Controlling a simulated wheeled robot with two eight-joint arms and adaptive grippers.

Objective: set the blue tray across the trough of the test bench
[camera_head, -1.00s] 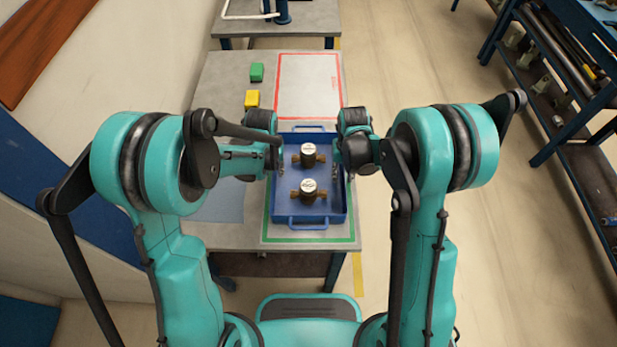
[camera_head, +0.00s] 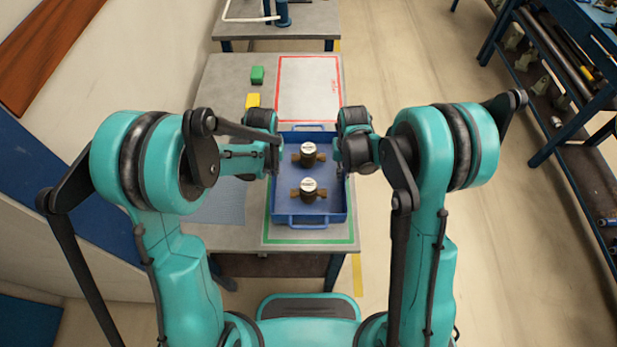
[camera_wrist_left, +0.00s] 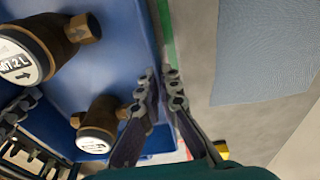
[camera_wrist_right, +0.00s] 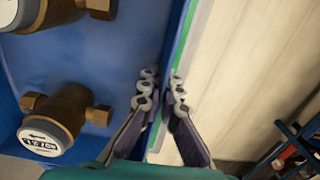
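The blue tray (camera_head: 312,207) is over the near table, within a green outline, with a handle at its near and far ends. It carries two brass meters with white dials, the far meter (camera_head: 308,154) and the near meter (camera_head: 309,190). My left gripper (camera_wrist_left: 161,88) is closed around the tray's left side wall, one finger inside and one outside. My right gripper (camera_wrist_right: 163,88) holds the right side wall the same way. Any gap under the tray is hard to judge. At the top edge, a second bench (camera_head: 303,22) shows partly; no trough can be made out.
A red-outlined area (camera_head: 308,88) beyond the tray is empty. A grey-blue mat (camera_head: 217,203) lies left of the tray. A blue shelf rack (camera_head: 545,90) stands at the right, across open floor.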

